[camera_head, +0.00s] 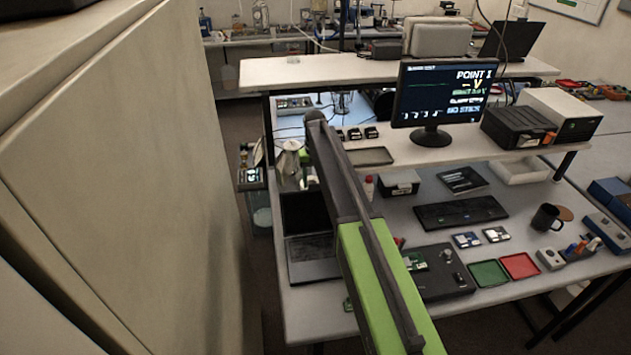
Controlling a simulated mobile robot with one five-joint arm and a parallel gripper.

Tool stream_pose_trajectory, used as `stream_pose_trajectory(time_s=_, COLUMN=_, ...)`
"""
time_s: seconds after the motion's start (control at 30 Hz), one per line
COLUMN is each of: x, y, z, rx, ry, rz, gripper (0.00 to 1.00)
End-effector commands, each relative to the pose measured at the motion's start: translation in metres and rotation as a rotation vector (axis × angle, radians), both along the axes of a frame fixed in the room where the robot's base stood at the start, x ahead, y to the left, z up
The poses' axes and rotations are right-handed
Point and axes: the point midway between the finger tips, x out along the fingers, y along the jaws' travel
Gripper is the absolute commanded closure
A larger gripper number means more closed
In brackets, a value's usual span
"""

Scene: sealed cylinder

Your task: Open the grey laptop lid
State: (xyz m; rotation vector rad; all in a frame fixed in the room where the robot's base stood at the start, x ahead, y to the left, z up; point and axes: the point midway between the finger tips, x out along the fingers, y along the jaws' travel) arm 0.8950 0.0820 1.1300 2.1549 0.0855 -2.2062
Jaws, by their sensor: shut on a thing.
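The grey laptop (311,262) sits at the left end of the desk. Its lid (303,213) stands raised at the back, with the dark screen facing me and the keyboard base showing. My green and black arm reaches from the bottom of the picture up and left, passing in front of the laptop's right side and hiding part of it. The arm's far end is near the shelf edge above the laptop. I cannot make out my gripper; whether anything touches the lid is hidden.
A tall beige cabinet (120,170) fills the left side, close to the desk. A monitor (440,92) stands on the shelf. A keyboard (461,212), a black mug (546,217), and green (488,273) and red (520,266) trays lie right of my arm.

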Motion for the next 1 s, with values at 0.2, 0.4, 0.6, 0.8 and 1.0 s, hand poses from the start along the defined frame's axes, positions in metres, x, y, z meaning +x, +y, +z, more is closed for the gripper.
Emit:
stream_pose_trajectory(time_s=0.2, x=0.001, y=0.000, z=0.000, rx=0.001, ry=-0.004, rz=0.000, gripper=1.00)
stream_pose_trajectory(time_s=0.4, x=0.001, y=0.000, z=0.000, rx=0.000, ry=-0.003, rz=0.000, gripper=0.29)
stream_pose_trajectory(time_s=0.6, x=0.000, y=0.000, z=0.000, rx=0.000, ry=-0.002, rz=0.000, gripper=0.24)
stream_pose_trajectory(time_s=0.8, x=0.000, y=0.000, z=0.004, rx=0.000, ry=-0.001, rz=-0.001, gripper=0.24)
stream_pose_trajectory(time_s=1.0, x=0.001, y=0.000, z=0.030, rx=0.000, ry=-0.001, rz=0.000, gripper=0.24)
